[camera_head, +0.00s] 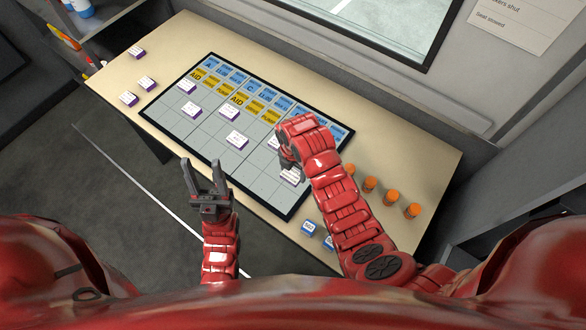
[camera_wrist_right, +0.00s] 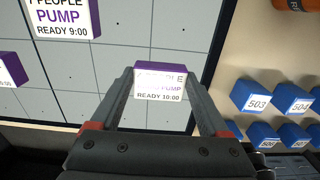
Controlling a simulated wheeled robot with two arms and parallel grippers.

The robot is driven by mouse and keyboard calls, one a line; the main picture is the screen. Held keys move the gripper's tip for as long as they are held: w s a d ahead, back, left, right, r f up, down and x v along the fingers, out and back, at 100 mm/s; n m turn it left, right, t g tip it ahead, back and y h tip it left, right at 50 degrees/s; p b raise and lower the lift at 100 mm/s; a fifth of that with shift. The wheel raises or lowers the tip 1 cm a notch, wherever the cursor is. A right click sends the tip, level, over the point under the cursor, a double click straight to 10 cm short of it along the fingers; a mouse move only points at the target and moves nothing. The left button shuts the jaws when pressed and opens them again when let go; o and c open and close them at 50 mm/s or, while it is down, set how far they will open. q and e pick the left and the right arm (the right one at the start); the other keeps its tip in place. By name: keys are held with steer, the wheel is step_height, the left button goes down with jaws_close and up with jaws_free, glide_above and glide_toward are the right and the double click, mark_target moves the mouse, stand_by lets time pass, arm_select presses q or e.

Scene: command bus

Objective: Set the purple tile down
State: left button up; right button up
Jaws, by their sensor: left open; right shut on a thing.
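My right gripper (camera_wrist_right: 160,88) is shut on a white-faced purple tile (camera_wrist_right: 160,84) that reads "PUMP" and "READY 10:00" in the right wrist view; its top line is partly unclear. In the head view this tile (camera_head: 291,176) shows beneath my right gripper, over the lower right part of the gridded board (camera_head: 262,188). I cannot tell whether it touches the board. My left gripper (camera_head: 203,165) is open and empty, near the board's front edge.
Several other purple tiles lie on the board, such as one tile (camera_head: 237,140) near its middle. More tiles (camera_head: 147,82) lie on the table at the left. Orange cylinders (camera_head: 391,197) stand right of the board. Blue numbered blocks (camera_wrist_right: 256,95) sit near the front edge.

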steer(key=shift+f, duration=0.15)
steer(key=o, duration=1.2)
steer(key=shift+o, duration=0.2)
